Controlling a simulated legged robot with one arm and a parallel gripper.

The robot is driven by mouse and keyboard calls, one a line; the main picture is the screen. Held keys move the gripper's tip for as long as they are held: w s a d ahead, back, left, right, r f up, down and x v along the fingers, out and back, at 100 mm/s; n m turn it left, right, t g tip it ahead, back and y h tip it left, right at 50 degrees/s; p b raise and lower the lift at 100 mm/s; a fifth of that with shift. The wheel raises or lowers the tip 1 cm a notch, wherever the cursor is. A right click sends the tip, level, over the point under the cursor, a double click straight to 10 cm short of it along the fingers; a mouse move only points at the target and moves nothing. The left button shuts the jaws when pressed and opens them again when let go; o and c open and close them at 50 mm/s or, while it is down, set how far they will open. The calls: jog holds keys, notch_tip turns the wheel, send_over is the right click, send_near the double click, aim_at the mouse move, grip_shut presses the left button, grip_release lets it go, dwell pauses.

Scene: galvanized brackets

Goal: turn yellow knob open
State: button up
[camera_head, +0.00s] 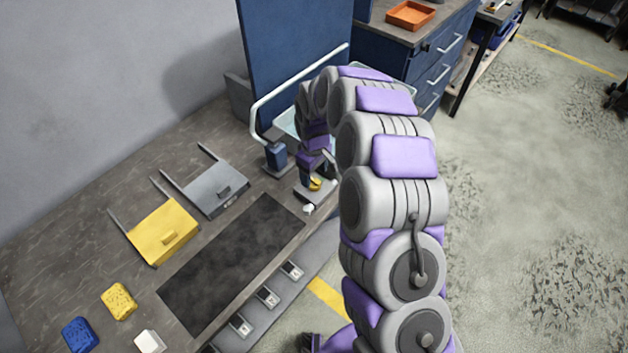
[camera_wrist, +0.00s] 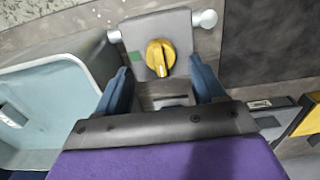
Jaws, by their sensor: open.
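The yellow knob (camera_wrist: 160,57) sits on a grey plate (camera_wrist: 176,22) in the wrist view, its raised grip running roughly up and down in the picture. A small green mark (camera_wrist: 135,58) is on the plate to its left. In the head view the knob (camera_head: 315,184) is small, at the bench's front edge below my wrist. My gripper (camera_wrist: 160,68) is open, its two blue fingers on either side of the knob, with visible gaps. I cannot tell from this angle whether the fingers reach down to the knob's height. My gripper (camera_head: 318,173) is partly hidden in the head view.
A pale blue basin (camera_wrist: 50,85) lies close left of my gripper, with a pale curved rail (camera_head: 262,105) and a dark blue post (camera_head: 275,156) nearby. A dark mat (camera_head: 230,262), grey bracket panel (camera_head: 205,190) and yellow panel (camera_head: 150,235) lie on the bench.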

aim_at(314, 180)
jog(key=shift+f, duration=1.85)
jog(key=shift+c, duration=0.3)
jog(key=c, duration=1)
